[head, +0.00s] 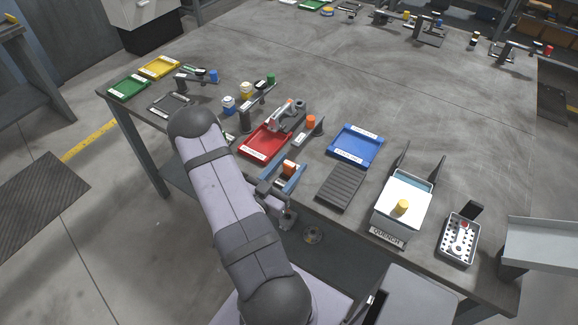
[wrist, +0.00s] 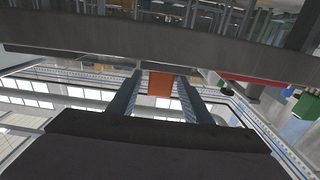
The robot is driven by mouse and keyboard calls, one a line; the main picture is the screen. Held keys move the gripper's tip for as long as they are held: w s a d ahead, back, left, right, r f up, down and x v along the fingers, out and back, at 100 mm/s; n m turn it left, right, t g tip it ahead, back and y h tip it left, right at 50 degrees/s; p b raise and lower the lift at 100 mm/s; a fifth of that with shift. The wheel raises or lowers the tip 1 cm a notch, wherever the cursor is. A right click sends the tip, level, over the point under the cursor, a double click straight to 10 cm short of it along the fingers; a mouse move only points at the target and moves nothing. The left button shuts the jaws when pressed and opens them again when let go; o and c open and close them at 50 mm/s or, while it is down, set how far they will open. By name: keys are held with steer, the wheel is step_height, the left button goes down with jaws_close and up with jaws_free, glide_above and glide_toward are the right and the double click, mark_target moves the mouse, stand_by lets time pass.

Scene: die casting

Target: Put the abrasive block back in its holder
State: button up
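A small orange block (head: 289,168), likely the abrasive block, is near the table's front edge. My gripper (head: 285,177) is around it, with one blue-grey finger on each side. In the wrist view the orange block (wrist: 160,84) shows between the fingertips (wrist: 161,88), with a narrow gap visible on both sides. The gripper looks open and level, facing the table edge. I cannot tell what supports the block. The block's holder cannot be made out for certain; my arm covers part of the front edge.
Behind the gripper are a red tray (head: 262,143) and a grey stand with an orange top (head: 310,122). To the right are a blue tray (head: 356,147), a ribbed grey mat (head: 342,187) and a white quench box (head: 392,222). The table's middle is clear.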

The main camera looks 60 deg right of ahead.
steer(key=shift+r, duration=0.1)
steer(key=shift+r, duration=0.2)
steer(key=shift+a+f, duration=0.2)
steer(key=shift+a, duration=0.5)
steer(key=a+b, duration=0.2)
steer(key=a, duration=0.8)
steer(key=shift+a+b, duration=0.3)
steer(key=shift+b, duration=0.1)
steer(key=shift+r, duration=0.1)
